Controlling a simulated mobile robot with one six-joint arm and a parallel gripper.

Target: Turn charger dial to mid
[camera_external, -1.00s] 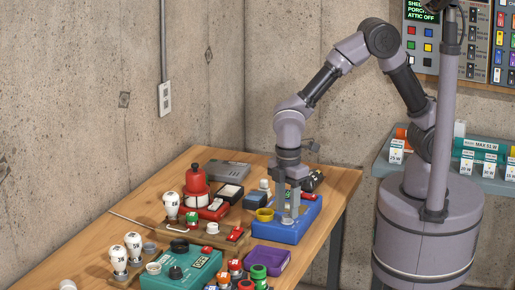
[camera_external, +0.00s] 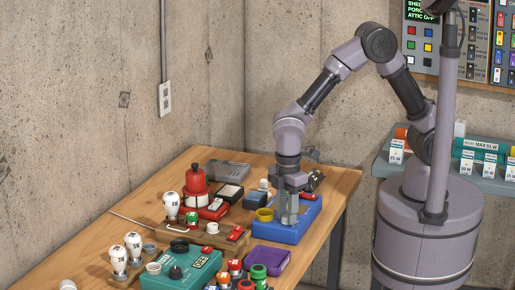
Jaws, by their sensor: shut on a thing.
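The charger appears to be the blue box (camera_external: 279,233) near the far right edge of the wooden bench. My gripper (camera_external: 290,220) points straight down over the front part of its top. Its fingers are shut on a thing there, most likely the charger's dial. The dial itself is hidden by the fingers, so its setting cannot be read. Part of the blue top and a small red part (camera_external: 309,197) show at the right behind the gripper.
A purple tray (camera_external: 270,259), a teal box (camera_external: 182,271) and a red canister (camera_external: 196,181) stand nearby. White bulbs stand at the left. The bench's right edge is close behind the charger.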

